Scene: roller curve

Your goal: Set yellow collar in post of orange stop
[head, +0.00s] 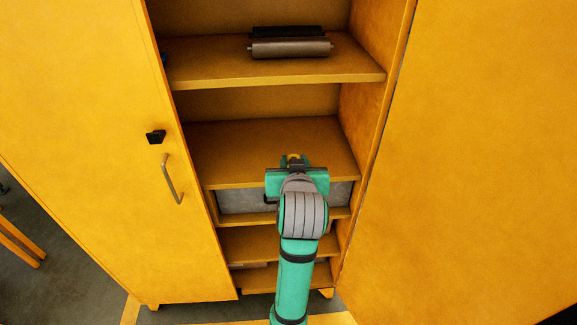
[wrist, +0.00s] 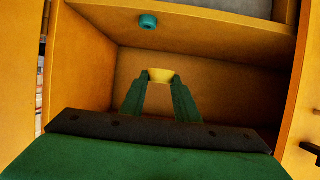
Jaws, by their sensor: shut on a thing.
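My gripper (head: 293,160) reaches into the open yellow cabinet, over the front of a middle shelf (head: 215,150). In the wrist view its two green fingers (wrist: 161,84) are shut on the yellow collar (wrist: 161,76), a small pale yellow ring held at the fingertips. In the head view only a small yellow bit of the collar (head: 293,156) shows between the fingers. I cannot make out the orange stop or its post in either view.
A teal ring (wrist: 148,21) shows on a cabinet surface beyond the fingers. Dark rollers (head: 290,48) lie on the upper shelf (head: 210,68). A grey bin (head: 240,200) sits below the middle shelf. Open doors with a handle (head: 172,178) flank the arm.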

